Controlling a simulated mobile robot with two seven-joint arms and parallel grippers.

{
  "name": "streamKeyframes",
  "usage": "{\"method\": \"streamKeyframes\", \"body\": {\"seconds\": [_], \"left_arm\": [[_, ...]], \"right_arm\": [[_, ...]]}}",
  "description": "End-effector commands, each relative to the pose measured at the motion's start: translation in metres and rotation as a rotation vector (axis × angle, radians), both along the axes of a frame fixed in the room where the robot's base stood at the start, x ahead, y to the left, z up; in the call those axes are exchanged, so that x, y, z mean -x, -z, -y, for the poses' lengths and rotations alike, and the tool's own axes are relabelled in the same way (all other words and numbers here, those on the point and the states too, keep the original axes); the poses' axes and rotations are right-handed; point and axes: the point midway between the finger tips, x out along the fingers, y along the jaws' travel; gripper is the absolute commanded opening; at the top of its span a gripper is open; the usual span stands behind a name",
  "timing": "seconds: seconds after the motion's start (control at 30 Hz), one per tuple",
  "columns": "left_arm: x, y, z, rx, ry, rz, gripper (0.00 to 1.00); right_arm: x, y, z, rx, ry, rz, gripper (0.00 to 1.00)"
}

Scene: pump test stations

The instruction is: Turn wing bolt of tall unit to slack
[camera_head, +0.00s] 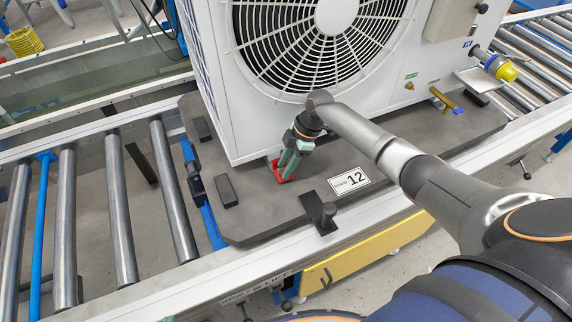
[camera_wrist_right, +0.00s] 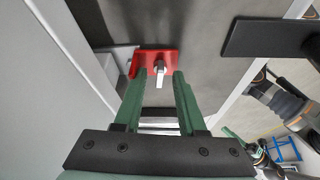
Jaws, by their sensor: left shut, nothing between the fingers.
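The tall unit (camera_head: 225,80) is a white cabinet with a round fan grille, standing on a dark grey pallet. A red bracket (camera_head: 275,172) sits at its lower front corner. In the right wrist view the red bracket (camera_wrist_right: 143,62) carries a small pale wing bolt (camera_wrist_right: 160,72). My right gripper (camera_head: 284,174) points down at the bracket; its green fingers (camera_wrist_right: 160,74) are apart, either side of the bolt's tip. I cannot tell whether they touch it. Part of what looks like my left gripper (camera_wrist_right: 230,134) shows at lower right, its green fingers together; it is outside the head view.
The pallet (camera_head: 260,220) carries a label "12" (camera_head: 349,181) and a black stop bracket (camera_head: 319,212) in front. Roller conveyors (camera_head: 118,210) lie left and right (camera_head: 530,60). A yellow-capped connector (camera_head: 505,71) and a brass valve (camera_head: 445,100) are on the unit's right.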

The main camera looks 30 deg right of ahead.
Motion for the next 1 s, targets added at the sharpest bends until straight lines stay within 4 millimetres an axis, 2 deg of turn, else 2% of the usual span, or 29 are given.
{"method": "streamKeyframes", "body": {"seconds": [0.17,0.4,0.6,0.77,1.0], "left_arm": [[0.002,-0.003,-0.001,-0.002,-0.001,-0.002,0.0],[0.006,-0.003,-0.005,-0.005,-0.008,-0.006,0.0],[0.008,-0.001,-0.008,-0.011,-0.012,-0.014,0.0],[0.008,-0.001,-0.008,-0.012,-0.013,-0.013,0.0],[0.007,-0.002,-0.008,-0.011,-0.012,-0.011,0.0]], "right_arm": [[0.001,-0.022,0.009,0.002,0.002,0.003,0.4],[0.005,-0.071,0.029,0.003,0.001,0.004,0.4],[0.008,-0.101,0.042,0.001,0.001,0.002,0.4],[0.009,-0.112,0.047,0.002,0.001,-0.001,0.4],[0.009,-0.114,0.047,0.002,0.001,-0.001,0.4]]}}
